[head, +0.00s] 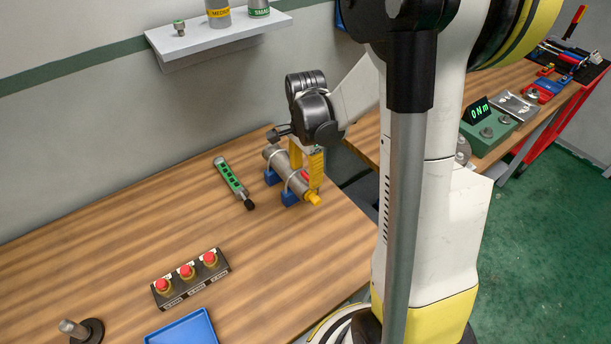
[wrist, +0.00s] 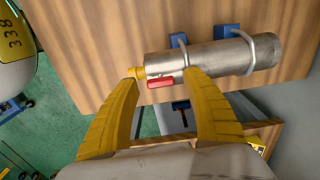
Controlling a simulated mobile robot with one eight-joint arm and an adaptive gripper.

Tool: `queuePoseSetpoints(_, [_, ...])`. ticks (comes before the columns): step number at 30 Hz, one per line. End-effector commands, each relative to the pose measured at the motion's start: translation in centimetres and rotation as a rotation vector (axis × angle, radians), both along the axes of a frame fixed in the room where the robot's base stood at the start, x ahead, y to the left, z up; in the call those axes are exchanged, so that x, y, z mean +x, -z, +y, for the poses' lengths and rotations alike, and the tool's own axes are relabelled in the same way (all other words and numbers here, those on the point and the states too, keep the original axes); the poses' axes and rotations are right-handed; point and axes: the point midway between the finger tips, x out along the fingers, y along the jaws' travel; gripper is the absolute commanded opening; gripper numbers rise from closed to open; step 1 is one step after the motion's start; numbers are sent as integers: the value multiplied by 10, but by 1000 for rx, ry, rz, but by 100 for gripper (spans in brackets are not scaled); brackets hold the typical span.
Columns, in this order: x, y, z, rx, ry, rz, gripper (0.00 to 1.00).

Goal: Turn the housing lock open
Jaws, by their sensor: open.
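The housing (head: 291,175) is a grey metal cylinder lying in two blue pipe vises (head: 290,198) on the wooden table. It also shows in the wrist view (wrist: 210,60), with a yellow end piece (wrist: 137,73). The lock, a red lever (wrist: 160,82), lies along the cylinder close to the yellow end; a bit of red shows in the head view (head: 305,175). My gripper (wrist: 162,76) is open, its yellow fingers on either side of the red lever in the wrist view. Whether they touch anything is unclear. In the head view my gripper (head: 309,178) is over the housing.
A green-faced tool (head: 233,182) lies left of the vises. A box with three red buttons (head: 187,276) and a blue tray (head: 184,330) are nearer the front. A wall shelf (head: 215,40) hangs behind. The table's right edge is close to the housing.

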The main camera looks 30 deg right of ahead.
Motion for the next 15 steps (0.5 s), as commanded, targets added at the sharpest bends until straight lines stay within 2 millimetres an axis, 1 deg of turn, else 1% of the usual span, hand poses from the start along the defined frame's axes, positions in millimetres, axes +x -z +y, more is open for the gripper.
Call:
queuePoseSetpoints(3, [0,3,0,0,0,0,56])
queuePoseSetpoints(9, [0,3,0,0,0,0,56])
queuePoseSetpoints(10, [0,3,0,0,0,0,51])
queuePoseSetpoints(11, [0,3,0,0,0,0,42])
queuePoseSetpoints(12, [0,3,0,0,0,0,30])
queuePoseSetpoints(15, [0,3,0,0,0,0,2])
